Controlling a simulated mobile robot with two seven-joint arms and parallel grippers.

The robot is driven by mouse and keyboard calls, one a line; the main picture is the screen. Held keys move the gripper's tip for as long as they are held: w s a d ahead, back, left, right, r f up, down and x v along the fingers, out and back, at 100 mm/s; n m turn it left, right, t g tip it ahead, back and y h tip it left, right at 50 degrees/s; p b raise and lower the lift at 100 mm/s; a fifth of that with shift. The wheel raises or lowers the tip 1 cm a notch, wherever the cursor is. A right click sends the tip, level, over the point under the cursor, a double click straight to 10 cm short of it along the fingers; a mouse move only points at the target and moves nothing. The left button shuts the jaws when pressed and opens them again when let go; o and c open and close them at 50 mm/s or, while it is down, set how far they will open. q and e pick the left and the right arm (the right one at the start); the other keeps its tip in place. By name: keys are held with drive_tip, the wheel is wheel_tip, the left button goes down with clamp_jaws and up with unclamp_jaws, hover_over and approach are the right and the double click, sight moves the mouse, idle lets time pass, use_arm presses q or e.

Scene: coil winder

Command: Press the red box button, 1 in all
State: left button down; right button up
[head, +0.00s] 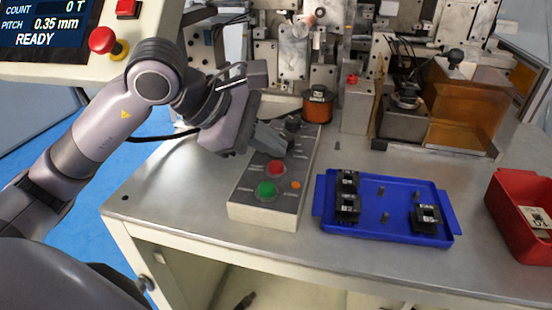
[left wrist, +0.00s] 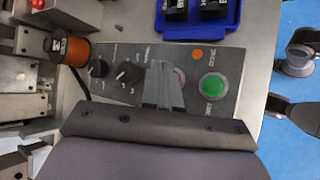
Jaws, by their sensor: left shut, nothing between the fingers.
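The grey control box (head: 246,208) lies on the table with a red button (head: 277,169), a green button (head: 266,189), a small orange lamp (head: 296,184) and black knobs. My left gripper (head: 283,150) is shut and empty, its fingertips just above and behind the red button. Whether they touch the box cannot be told. In the left wrist view the shut fingers (left wrist: 160,68) cover most of the red button (left wrist: 180,76), leaving its rim on the right showing. The green button (left wrist: 209,86) is clear to the right.
A blue tray (head: 387,233) with black parts lies right of the box. A copper-coloured spool (head: 317,107) stands behind it, near the winding machine. A red bin (head: 512,215) is at the far right. A display panel (head: 70,65) has its own red buttons, upper left.

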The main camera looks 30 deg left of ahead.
sight(271, 167)
use_arm(q)
drive_tip(key=shift+r+p, duration=1.8)
drive_tip(key=shift+r, duration=0.75)
drive_tip(key=shift+f, duration=0.1)
